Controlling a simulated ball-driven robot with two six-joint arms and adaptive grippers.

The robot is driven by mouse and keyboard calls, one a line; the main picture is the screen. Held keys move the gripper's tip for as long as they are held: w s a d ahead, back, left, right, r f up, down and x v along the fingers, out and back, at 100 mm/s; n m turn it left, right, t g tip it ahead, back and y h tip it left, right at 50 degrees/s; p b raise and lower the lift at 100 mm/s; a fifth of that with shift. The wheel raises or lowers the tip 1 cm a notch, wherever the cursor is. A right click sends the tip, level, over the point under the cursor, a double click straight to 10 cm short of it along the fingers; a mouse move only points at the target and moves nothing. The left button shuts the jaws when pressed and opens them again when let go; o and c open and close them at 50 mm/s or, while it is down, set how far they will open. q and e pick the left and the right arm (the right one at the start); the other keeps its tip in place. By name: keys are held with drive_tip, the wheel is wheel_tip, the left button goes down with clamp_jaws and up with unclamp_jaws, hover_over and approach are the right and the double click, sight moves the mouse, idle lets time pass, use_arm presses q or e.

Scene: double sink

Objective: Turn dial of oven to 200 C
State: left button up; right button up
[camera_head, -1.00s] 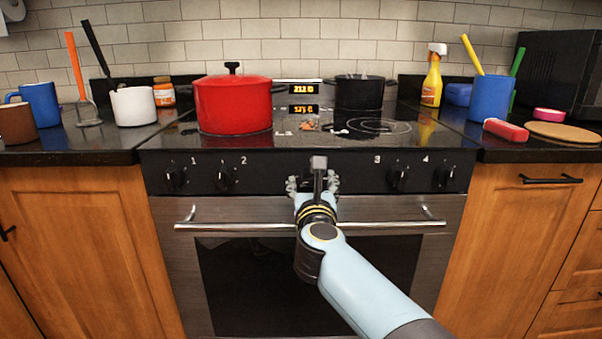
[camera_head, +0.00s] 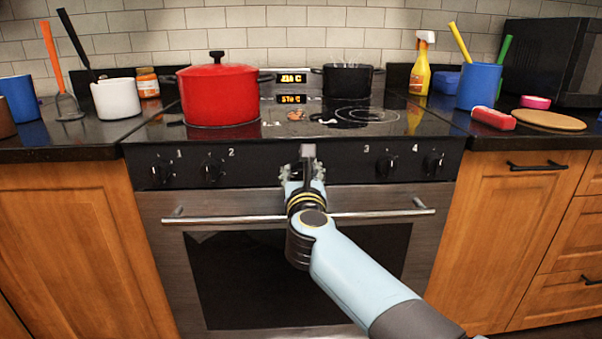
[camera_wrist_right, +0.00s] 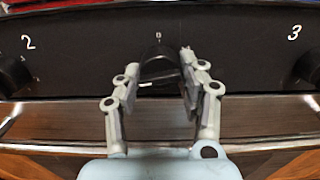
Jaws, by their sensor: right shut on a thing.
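The oven (camera_head: 190,250) stands in the middle with its door closed. Its dark dial (camera_wrist_right: 157,66) sits at the centre of the black control panel (camera_head: 260,170), between the numbers 2 and 3 in the right wrist view. My right gripper (camera_wrist_right: 160,74) has one finger on each side of the dial and is shut on it. In the head view my right gripper (camera_head: 303,172) and wrist cover the dial. An orange display (camera_head: 292,78) glows above the cooktop, with digits too blurred to read surely. My left gripper is in neither view.
Burner knobs flank the dial, including one at the left (camera_head: 212,169) and one at the right (camera_head: 386,167). The oven door handle (camera_head: 375,215) runs below my right gripper. A red pot (camera_head: 218,97) and a black pot (camera_head: 347,80) stand on the cooktop.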

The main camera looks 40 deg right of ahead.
drive_tip(key=shift+r, duration=0.1)
drive_tip(key=shift+n+p, duration=0.6)
drive_tip(key=shift+n, duration=0.2)
drive_tip(key=n+p, duration=0.3)
drive_tip(key=n, duration=0.1)
drive_tip(key=shift+r+n, duration=0.1)
drive_tip(key=shift+n, duration=0.3)
drive_tip(key=shift+n+p, duration=1.1)
drive_tip(key=shift+n, duration=0.5)
drive_tip(key=o, duration=1.2)
drive_tip(key=shift+c, duration=0.2)
